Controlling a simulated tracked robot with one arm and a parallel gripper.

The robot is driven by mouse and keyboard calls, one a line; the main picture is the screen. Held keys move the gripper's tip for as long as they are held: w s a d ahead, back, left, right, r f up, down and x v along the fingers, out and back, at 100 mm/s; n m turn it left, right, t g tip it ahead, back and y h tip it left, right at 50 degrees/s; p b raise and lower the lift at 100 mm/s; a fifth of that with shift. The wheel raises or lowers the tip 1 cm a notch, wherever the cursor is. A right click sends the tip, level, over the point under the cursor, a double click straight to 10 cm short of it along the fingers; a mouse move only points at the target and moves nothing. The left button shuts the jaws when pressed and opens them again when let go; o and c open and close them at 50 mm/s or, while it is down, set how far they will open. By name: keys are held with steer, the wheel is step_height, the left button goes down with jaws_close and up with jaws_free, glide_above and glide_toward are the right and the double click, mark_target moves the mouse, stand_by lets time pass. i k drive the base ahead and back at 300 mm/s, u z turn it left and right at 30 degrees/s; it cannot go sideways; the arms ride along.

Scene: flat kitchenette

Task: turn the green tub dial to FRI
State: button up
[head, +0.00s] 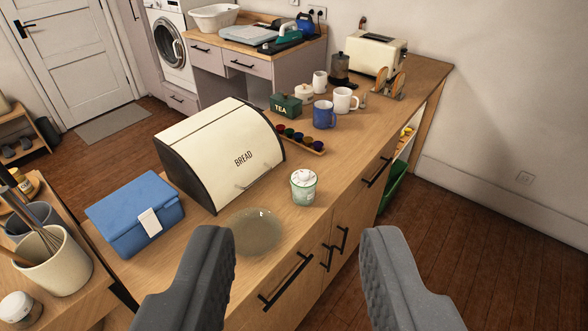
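A small pale green tub (303,188) with a white top stands upright on the wooden counter, right of the cream bread bin. The top looks like the dial, but its lettering is too small to read. My gripper (300,275) is open, with its two grey fingers wide apart at the bottom of the picture. Nothing is between the fingertips. The tub stands beyond the fingers and does not touch them.
The bread bin (215,150), a blue box (135,212) and a glass plate (257,232) are close to the tub. Behind are a tray of coloured pods (300,140), a blue mug (324,114) and a green tea tin (285,105). Floor is clear at right.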

mark_target(304, 175)
steer(key=i, duration=0.9)
steer(key=z, duration=0.05)
